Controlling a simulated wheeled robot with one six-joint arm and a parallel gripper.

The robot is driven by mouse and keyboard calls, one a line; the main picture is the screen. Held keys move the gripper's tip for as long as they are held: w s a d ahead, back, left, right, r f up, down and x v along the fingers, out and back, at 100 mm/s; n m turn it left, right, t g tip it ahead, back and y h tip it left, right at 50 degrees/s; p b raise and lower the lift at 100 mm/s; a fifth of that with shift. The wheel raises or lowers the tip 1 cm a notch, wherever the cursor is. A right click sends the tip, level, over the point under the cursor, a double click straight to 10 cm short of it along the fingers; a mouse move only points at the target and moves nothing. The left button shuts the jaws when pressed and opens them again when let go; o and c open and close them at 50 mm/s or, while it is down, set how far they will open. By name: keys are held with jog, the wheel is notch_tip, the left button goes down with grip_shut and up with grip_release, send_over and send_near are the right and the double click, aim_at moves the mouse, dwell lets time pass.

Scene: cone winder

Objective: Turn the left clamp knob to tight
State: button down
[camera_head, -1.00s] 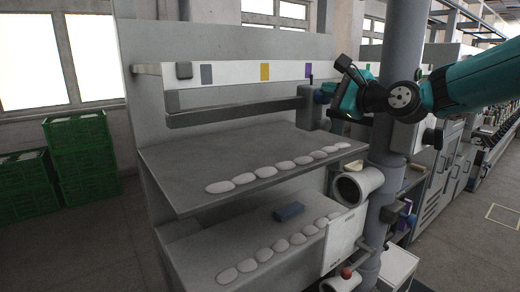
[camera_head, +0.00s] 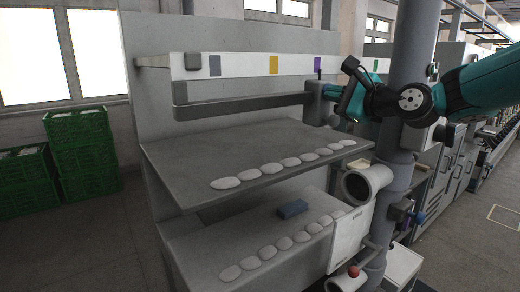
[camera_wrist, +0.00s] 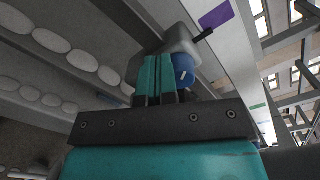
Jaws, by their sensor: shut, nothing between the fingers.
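A blue knob (camera_wrist: 184,68) sits on a rounded grey clamp body (camera_wrist: 180,42) in the wrist view. A thin dark lever points from the body toward a purple label (camera_wrist: 215,14). My gripper (camera_wrist: 155,62) has its teal fingers shut with nothing between them. The fingertips lie just left of the knob and overlap the clamp body in the picture; I cannot tell whether they touch. In the head view my gripper (camera_head: 338,103) is at the right end of the dark bar (camera_head: 240,107), below the purple label (camera_head: 318,64). The knob is mostly hidden there.
A grey shelf (camera_head: 200,160) with a row of white oval pieces lies below the bar. A grey column (camera_head: 405,110) stands close behind my arm. Green crates (camera_head: 85,155) stand at the far left.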

jog(key=v, duration=0.3)
jog(key=b+v, duration=0.1)
jog(key=shift+d+r, duration=0.25)
jog(key=shift+d, duration=0.4)
jog(key=s+a+f+n+g+h+b, duration=0.15)
jog(key=s+a+f+n+g, duration=0.25)
jog(key=s+f+n, duration=0.4)
jog(key=s+a+f+n+g+h+b, duration=0.1)
jog(key=s+a+f+n+g+b, duration=0.3)
jog(key=s+f, duration=0.4)
jog(key=s+d+f+n+g+h, duration=0.1)
jog(key=s+f+n+g+h, duration=0.1)
jog(key=s+n, duration=0.4)
jog(key=s+d+f+n+g+h, duration=0.1)
jog(key=s+f+n+g, duration=0.3)
jog(key=s, duration=0.9)
notch_tip(320, 180, down, 4)
jog(key=shift+s+d+r+n+h+b, duration=0.2)
jog(key=shift+d+n+h+b, duration=0.25)
jog(key=shift+n, duration=0.45)
